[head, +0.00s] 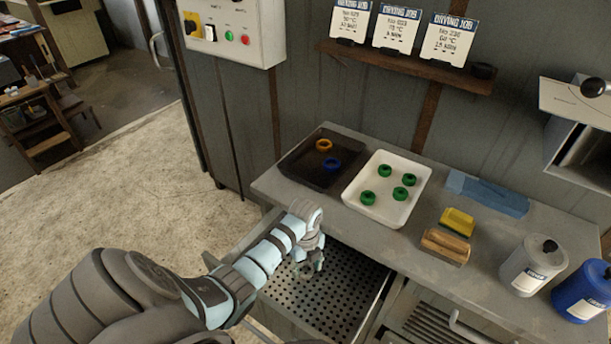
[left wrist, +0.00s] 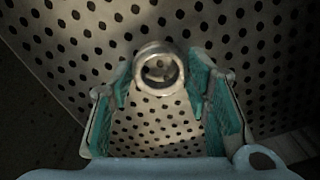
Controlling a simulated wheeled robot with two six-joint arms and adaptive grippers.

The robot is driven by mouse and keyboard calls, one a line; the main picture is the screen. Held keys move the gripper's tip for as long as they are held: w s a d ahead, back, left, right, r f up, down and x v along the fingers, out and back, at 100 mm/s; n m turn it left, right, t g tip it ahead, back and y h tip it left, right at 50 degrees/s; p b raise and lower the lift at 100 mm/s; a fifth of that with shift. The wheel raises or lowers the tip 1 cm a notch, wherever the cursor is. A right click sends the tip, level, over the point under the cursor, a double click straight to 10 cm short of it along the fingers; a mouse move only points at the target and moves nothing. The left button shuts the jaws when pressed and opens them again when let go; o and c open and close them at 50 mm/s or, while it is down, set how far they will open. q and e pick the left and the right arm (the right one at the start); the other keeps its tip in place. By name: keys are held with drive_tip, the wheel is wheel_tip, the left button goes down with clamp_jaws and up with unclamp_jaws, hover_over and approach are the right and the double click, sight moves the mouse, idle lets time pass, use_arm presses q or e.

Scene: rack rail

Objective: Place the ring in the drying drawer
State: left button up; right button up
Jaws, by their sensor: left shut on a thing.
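A grey metallic-looking ring (left wrist: 159,68) shows in the left wrist view between the fingertips of my left gripper (left wrist: 160,85). The left gripper is shut on it. In the head view my left gripper (head: 309,266) points down over the open drying drawer (head: 340,296), which has a perforated dark metal floor. The perforated floor (left wrist: 260,60) fills most of the left wrist view behind the ring. I cannot tell whether the ring touches the floor. In the head view the ring is small and partly hidden by the fingers. My right gripper is not in view.
On the bench above the drawer are a black tray (head: 301,174) with an orange and a blue ring, and a white tray (head: 352,193) with several green rings. A sponge (head: 457,222), brush (head: 445,245) and two canisters (head: 532,266) stand to the right.

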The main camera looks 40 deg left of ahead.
sight(307, 272)
use_arm(q)
drive_tip(key=shift+f, duration=0.45)
drive_tip(key=shift+w, duration=0.3)
drive_tip(key=shift+f, duration=0.15)
drive_tip(key=o, duration=1.2)
drive_tip(key=shift+c, duration=0.2)
drive_tip(key=shift+s, duration=0.1)
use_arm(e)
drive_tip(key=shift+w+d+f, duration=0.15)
use_arm(q)
wheel_tip(307, 272, up, 12)
drive_tip(key=p, duration=0.3)
drive_tip(key=shift+r, duration=0.2)
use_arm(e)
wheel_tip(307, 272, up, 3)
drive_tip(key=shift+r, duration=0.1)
